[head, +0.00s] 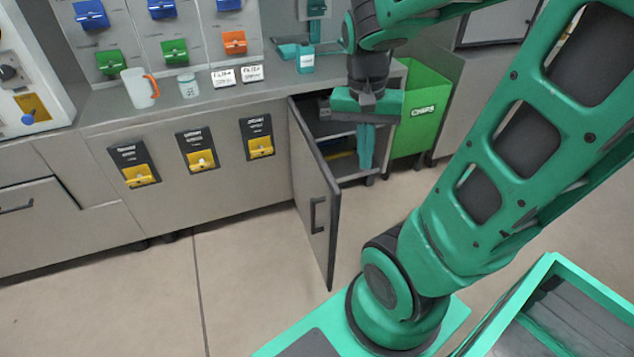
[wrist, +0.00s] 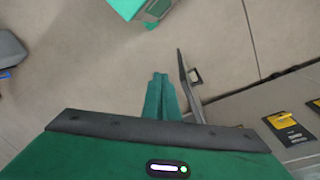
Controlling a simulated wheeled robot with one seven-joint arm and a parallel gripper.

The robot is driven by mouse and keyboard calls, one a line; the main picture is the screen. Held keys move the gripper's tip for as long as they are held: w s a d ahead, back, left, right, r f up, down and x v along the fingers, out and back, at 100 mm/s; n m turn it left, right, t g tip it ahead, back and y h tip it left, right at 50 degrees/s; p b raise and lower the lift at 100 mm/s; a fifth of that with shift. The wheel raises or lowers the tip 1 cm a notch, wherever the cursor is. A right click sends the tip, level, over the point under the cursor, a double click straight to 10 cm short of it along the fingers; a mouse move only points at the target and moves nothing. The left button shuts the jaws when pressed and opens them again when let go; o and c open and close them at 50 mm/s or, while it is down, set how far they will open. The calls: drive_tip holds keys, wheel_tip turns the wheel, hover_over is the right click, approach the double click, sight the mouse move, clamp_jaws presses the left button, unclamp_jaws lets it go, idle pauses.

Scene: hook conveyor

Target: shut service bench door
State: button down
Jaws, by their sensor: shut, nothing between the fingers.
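The service bench door (head: 316,195) stands wide open, swung out from the bench front with its dark handle (head: 317,214) facing left in the head view. In the wrist view the door (wrist: 188,85) shows nearly edge-on, with the handle (wrist: 196,75) on its right. The open compartment (head: 340,145) behind it shows shelves, partly hidden by my gripper. My gripper (head: 364,168) points down in front of the opening, to the right of the door, with its green fingers together and empty. In the wrist view the fingertips (wrist: 160,78) are just left of the door, apparently apart from it.
The service bench (head: 215,190) carries a mug (head: 140,88), a jar (head: 188,86) and small label cards (head: 236,76) on top. A green chips bin (head: 425,110) stands right of the opening. The floor (head: 240,275) left of the door is clear.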

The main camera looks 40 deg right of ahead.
drive_tip(key=w+a+f+m+h, duration=0.25)
drive_tip(key=w+f+m, duration=0.4)
drive_tip(key=w, duration=0.35)
drive_tip(key=w+a+f+m+h, duration=0.1)
drive_tip(key=w+a+f+m, duration=0.35)
drive_tip(key=w+f, duration=0.4)
drive_tip(key=d+f, duration=0.7)
drive_tip(key=d, duration=0.1)
drive_tip(key=shift+s+f+g, duration=0.3)
drive_tip(key=shift+s+f, duration=0.05)
drive_tip(key=shift+f, duration=0.05)
